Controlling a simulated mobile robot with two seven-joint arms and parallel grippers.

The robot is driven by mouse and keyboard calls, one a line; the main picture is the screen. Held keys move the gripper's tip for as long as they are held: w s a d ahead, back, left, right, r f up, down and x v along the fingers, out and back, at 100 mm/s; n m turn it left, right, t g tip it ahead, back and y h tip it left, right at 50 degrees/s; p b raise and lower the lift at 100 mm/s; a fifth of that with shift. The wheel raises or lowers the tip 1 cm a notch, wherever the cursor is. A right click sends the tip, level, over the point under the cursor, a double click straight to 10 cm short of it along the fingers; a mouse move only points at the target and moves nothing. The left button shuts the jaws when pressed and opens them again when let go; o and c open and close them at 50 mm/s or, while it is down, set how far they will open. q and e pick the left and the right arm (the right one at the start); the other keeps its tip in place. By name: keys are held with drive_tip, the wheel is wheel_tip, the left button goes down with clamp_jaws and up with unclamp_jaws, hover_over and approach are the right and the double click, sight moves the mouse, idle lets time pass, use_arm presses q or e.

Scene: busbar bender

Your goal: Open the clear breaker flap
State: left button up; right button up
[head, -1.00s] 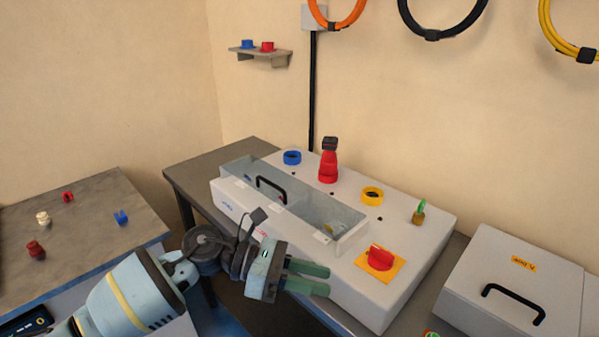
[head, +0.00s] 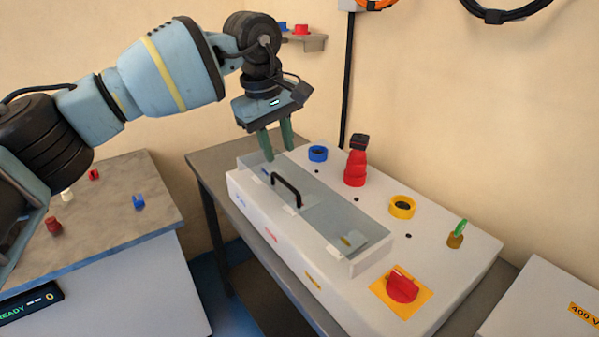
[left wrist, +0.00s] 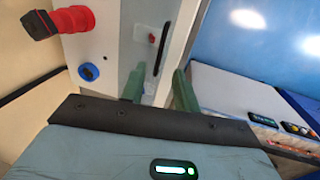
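The clear breaker flap (head: 325,222) lies closed over the long trough on top of the white machine box, with a black bar handle (head: 287,189) standing on it. My left gripper (head: 279,152) points down above the far left end of the flap. Its two green fingers are apart with nothing between them. In the left wrist view the fingers (left wrist: 160,90) show on either side of the flap's end, and the handle is a dark bar beyond them. My right gripper is in neither view.
On the box stand a blue ring (head: 317,154), a red stacked knob (head: 355,168), a yellow ring (head: 402,207), a green-topped padlock (head: 457,234) and a red rotary switch (head: 402,286). A side table (head: 100,215) with small coloured parts is at left. A grey box (head: 545,305) is at lower right.

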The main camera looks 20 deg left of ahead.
sight(287, 183)
use_arm(q)
drive_tip(key=shift+s, duration=0.15)
drive_tip(key=shift+w+d+f, duration=0.15)
drive_tip(key=shift+w+f, duration=0.05)
drive_tip(key=shift+f, duration=1.05)
drive_tip(key=shift+w+d+f, duration=0.15)
drive_tip(key=shift+w+f, duration=0.1)
drive_tip(key=shift+f, duration=1.05)
drive_tip(key=shift+w+d+f, duration=0.15)
drive_tip(key=shift+w+f, duration=0.05)
drive_tip(key=shift+f, duration=1.05)
drive_tip(key=shift+c, duration=0.4)
clamp_jaws()
